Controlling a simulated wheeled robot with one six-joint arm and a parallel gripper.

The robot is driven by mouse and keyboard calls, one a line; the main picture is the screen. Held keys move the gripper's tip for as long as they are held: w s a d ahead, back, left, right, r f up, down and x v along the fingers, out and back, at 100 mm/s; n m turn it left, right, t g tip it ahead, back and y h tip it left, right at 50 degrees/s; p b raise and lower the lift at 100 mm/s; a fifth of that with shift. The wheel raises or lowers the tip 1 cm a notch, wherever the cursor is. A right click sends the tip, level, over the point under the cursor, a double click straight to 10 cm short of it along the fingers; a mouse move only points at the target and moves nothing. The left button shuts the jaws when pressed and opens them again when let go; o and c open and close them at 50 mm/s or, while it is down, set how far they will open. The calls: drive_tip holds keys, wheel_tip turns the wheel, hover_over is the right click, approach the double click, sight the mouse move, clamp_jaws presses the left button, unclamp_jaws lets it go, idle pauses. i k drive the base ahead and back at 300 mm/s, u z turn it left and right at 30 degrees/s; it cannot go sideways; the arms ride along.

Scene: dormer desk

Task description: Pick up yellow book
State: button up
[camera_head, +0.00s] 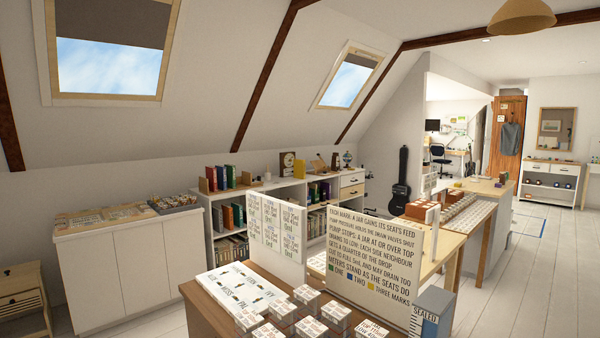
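Upright books stand on top of the low white shelf: a red book (211,178), a green book (221,178) and a blue book (231,176). More coloured books (228,217) stand on the shelf below them. My gripper is not in view.
A near table (212,308) holds white lettered boxes and upright text boards (375,265). A white cabinet (130,280) stands at left, with the low white shelf (262,188) behind. A guitar (400,185) leans at the back. Pale floor (545,285) is open at right.

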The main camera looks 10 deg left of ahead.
sight(299, 165)
drive_tip(key=u, duration=1.75)
drive_tip(key=i, duration=5.6)
drive_tip(key=z, duration=2.7)
drive_tip(key=i, duration=2.2)
